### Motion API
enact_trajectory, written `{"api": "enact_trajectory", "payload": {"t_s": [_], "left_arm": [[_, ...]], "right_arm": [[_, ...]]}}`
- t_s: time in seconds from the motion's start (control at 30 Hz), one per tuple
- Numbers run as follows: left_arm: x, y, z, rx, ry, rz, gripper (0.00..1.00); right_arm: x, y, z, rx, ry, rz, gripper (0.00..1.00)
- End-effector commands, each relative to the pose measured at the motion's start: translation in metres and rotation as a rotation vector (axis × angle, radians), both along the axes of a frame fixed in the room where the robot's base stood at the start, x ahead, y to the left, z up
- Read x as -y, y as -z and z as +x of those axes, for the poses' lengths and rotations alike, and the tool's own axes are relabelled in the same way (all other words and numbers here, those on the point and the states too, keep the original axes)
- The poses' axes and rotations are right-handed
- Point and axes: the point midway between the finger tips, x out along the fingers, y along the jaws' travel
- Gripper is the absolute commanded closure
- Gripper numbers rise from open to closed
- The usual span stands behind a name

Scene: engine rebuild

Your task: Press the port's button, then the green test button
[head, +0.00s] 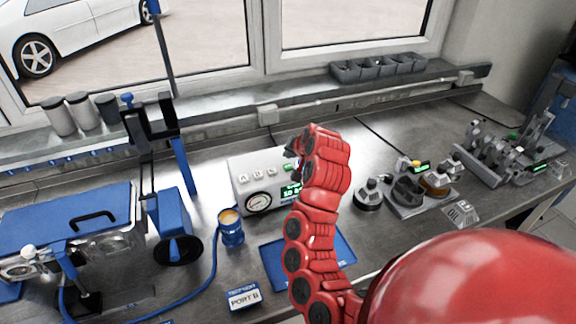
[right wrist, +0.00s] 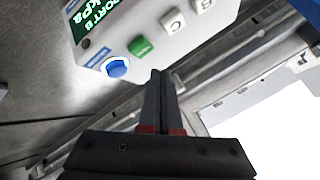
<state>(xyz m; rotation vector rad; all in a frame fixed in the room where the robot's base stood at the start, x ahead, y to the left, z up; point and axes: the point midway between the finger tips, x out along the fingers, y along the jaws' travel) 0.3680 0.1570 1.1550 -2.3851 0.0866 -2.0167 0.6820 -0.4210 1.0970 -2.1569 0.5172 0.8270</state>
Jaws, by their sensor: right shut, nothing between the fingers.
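The white test box (head: 240,188) stands on the bench in the head view, with a round gauge (head: 258,202) and a lit display (head: 291,190). White lettered buttons A (head: 243,178), B (head: 257,174) and C (head: 271,170) sit on its top. In the right wrist view the box is upside down; its display reads PORT B and kPa. The green button (right wrist: 139,47) sits between button C (right wrist: 173,21) and a blue button (right wrist: 117,67). My right gripper (right wrist: 157,73) is shut and empty, its tips near the green button; contact is unclear. My left gripper is out of view.
A PORT B sign (head: 244,297) stands before the box, near a blue mat (head: 275,262) and a blue cylinder (head: 231,232) with a hose. Blue-and-metal equipment (head: 70,225) fills the left. Engine parts (head: 408,192) stand right of my arm.

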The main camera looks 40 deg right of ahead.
Motion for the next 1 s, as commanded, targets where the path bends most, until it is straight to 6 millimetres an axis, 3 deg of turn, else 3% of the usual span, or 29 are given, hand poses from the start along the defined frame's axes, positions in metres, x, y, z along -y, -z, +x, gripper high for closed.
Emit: {"api": "enact_trajectory", "payload": {"t_s": [0.3, 1.0], "left_arm": [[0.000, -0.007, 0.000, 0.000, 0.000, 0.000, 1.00], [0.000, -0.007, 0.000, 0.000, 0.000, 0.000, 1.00]], "right_arm": [[0.000, -0.033, 0.001, 0.005, 0.000, -0.002, 1.00], [0.000, -0.033, 0.000, 0.003, 0.000, 0.000, 1.00]]}}
